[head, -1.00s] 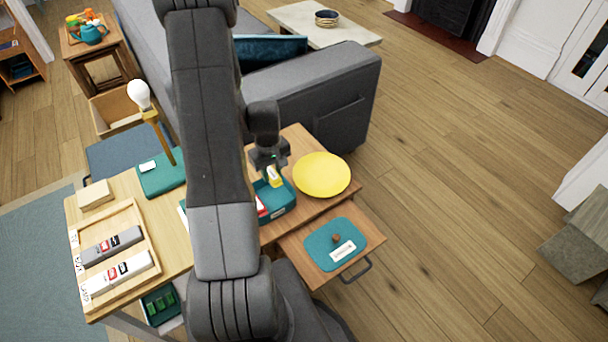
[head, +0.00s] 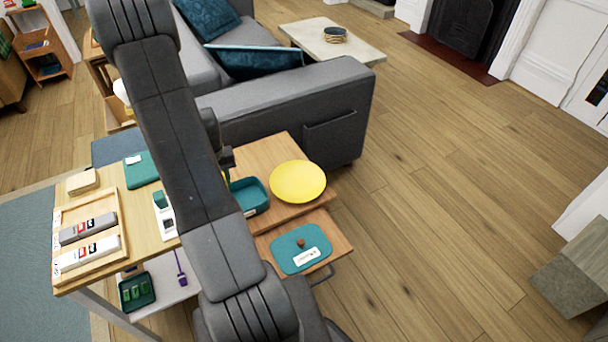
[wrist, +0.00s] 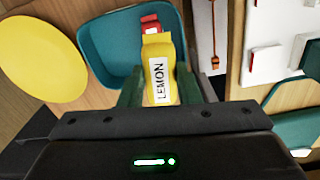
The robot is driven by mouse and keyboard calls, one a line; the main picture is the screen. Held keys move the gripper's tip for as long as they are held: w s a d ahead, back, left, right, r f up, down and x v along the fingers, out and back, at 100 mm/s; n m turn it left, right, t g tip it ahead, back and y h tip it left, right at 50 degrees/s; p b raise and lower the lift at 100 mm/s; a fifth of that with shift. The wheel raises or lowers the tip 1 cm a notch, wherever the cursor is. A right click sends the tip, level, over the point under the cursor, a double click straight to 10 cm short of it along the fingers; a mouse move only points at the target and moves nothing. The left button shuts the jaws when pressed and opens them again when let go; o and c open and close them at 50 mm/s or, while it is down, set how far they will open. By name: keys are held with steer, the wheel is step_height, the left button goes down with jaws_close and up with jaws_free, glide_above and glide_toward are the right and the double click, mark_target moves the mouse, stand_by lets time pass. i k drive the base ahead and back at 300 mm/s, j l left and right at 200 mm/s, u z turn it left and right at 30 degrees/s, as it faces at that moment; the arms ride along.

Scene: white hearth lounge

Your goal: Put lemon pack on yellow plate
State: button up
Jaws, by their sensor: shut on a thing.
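The yellow lemon pack (wrist: 158,75) has a white label reading LEMON and sits between the fingers of my gripper (wrist: 160,92) in the wrist view. My gripper is shut on it, over or close to the teal tray; the exact height is hard to tell. In the head view my arm hides the pack and most of the gripper (head: 226,165). The yellow plate (head: 298,181) lies empty on the table, right of the teal tray; it also shows at the left of the wrist view (wrist: 38,58).
The teal tray (head: 262,188) holds a red pack (wrist: 150,22). An open drawer (head: 333,243) with a teal mat (head: 283,262) juts out below the plate. A wooden tray (head: 112,205) with grey and white boxes lies at left. A grey sofa (head: 345,90) stands behind.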

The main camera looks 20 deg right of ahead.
mark_target(298, 184)
steer(key=i+l, duration=0.1)
steer(key=l, duration=0.4)
steer(key=i+l, duration=0.1)
steer(key=l, duration=0.4)
steer(key=i+l, duration=0.1)
steer(key=l, duration=0.35)
steer(key=i+l+u, duration=0.1)
steer(key=l, duration=0.4)
steer(key=u, duration=0.45)
steer(key=l+u, duration=0.15)
steer(key=u, duration=0.3)
steer(key=l+u, duration=0.1)
steer(key=u, duration=0.8)
